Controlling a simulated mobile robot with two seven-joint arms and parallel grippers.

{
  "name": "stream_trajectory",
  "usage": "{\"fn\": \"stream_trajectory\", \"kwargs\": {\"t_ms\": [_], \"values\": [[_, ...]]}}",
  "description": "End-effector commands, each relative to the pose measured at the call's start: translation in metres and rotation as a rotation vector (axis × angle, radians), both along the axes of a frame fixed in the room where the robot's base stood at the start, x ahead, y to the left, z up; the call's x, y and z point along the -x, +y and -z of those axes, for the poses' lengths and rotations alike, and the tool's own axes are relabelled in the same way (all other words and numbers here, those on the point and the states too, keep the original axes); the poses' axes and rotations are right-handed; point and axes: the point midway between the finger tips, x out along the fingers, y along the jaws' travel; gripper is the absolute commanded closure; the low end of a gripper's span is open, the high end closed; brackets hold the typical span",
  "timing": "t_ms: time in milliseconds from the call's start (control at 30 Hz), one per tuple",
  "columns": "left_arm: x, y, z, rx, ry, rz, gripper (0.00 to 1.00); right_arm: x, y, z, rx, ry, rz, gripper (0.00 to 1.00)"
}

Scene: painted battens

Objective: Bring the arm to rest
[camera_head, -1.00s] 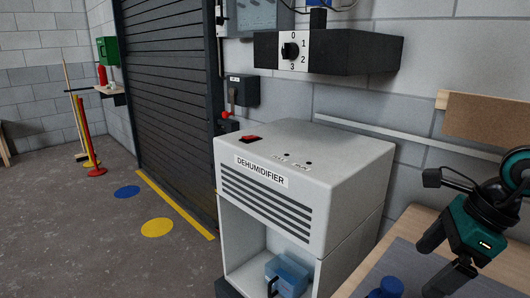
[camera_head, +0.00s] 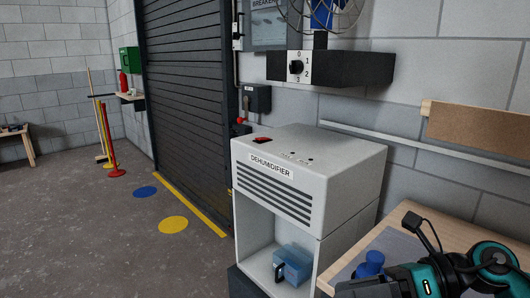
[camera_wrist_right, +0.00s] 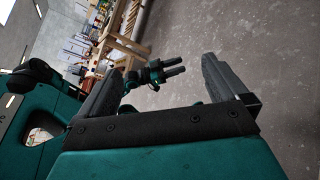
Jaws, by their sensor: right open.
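My right arm comes in at the bottom right of the head view.
A white dehumidifier (camera_head: 330,170) with a blue tank (camera_head: 292,264) stands left of the bench (camera_head: 455,233). A blue object (camera_head: 369,264) is close to my right gripper. A black box with a dial (camera_head: 345,68) is on the wall. Open floor (camera_head: 90,220) lies left.

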Motion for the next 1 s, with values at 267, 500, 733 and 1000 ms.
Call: {"fn": "stream_trajectory", "kwargs": {"t_ms": [267,500,733,1000], "values": [[0.005,0.01,-0.015,-0.021,0.004,-0.013,0.57,-0.034,0.007,-0.002,-0.904,0.739,0.56,0.0],[0.014,0.015,-0.021,-0.032,0.017,-0.019,0.57,-0.002,-0.041,0.137,-1.423,1.514,1.226,0.0],[0.015,0.022,-0.023,-0.039,0.016,-0.032,0.57,0.067,-0.041,0.217,-1.576,1.911,1.581,0.0],[0.015,0.021,-0.023,-0.037,0.014,-0.035,0.57,0.083,-0.039,0.231,-1.594,1.984,1.647,0.0]]}}
